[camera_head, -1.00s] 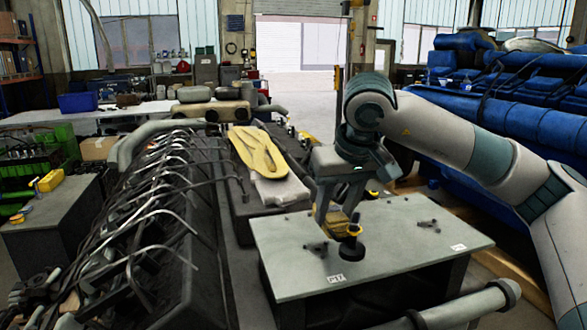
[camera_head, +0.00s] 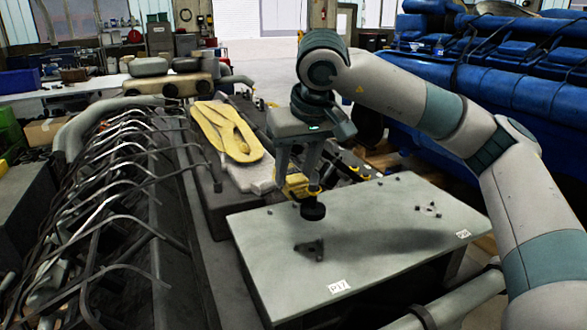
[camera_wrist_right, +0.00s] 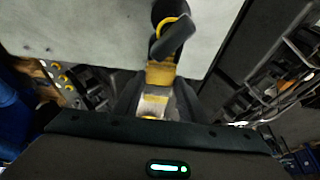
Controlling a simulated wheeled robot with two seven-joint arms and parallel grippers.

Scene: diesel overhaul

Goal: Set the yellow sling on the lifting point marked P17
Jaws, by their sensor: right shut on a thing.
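The yellow sling (camera_head: 240,148) lies as a flat loop on a pale pad left of the plate, apart from my right gripper. The label P17 (camera_head: 339,286) is on the near edge of the grey plate (camera_head: 370,245). A dark three-armed fitting (camera_head: 310,249) sits behind that label. My right gripper (camera_head: 300,186) is shut on a yellow-and-black piece with a round black end (camera_head: 313,211), held above the plate's far left part. In the wrist view the piece shows a yellow block (camera_wrist_right: 160,74) and a dark end with a yellow ring. My left gripper is out of view.
Bent metal pipes (camera_head: 120,190) fill the left. A blue engine (camera_head: 500,85) stands at the back right. The plate's middle is clear.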

